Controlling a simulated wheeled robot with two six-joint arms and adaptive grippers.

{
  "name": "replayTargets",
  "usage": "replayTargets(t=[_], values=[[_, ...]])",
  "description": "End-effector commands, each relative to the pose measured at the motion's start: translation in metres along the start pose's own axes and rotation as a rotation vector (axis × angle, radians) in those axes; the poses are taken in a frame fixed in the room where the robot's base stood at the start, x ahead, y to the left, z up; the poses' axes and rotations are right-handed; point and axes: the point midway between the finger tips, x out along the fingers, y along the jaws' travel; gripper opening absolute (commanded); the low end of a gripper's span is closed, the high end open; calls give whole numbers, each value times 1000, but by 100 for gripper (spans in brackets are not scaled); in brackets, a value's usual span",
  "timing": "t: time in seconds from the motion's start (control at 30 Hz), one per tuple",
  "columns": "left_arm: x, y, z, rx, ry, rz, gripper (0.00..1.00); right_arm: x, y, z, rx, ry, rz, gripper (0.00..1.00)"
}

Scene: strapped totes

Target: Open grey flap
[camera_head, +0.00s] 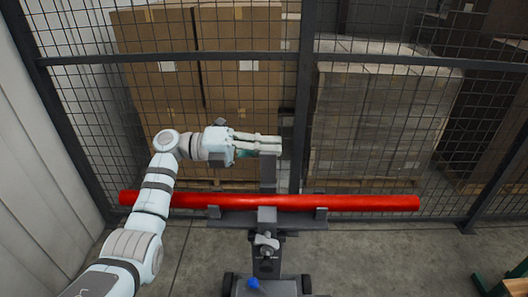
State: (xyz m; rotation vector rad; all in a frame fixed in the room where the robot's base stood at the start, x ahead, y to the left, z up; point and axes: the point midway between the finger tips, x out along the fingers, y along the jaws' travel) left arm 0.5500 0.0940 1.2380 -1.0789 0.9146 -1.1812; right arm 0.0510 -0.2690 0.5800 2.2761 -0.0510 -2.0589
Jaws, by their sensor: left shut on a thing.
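A long red tube (350,202) lies level across a dark grey stand (267,265), resting in its cradle. A narrow dark grey flap (267,172) stands upright behind the middle of the tube, rising above it. My left gripper (279,145) is at the top of this flap, its pale fingers pointing right and shut on it. The fingers cover the flap's upper end, so the exact grip is partly hidden. My right gripper is not in view.
Grey brackets (321,214) stand at the tube's front side. A dark wire mesh fence (300,100) runs behind the stand, with stacked cardboard boxes (160,80) and a wrapped pallet load (370,125) beyond.

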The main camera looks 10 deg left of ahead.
Motion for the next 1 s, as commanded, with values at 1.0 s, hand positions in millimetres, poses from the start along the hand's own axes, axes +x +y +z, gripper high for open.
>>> replayTargets(t=[1.0], values=[[-4,7,11,-67,-10,1,22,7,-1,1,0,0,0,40]])
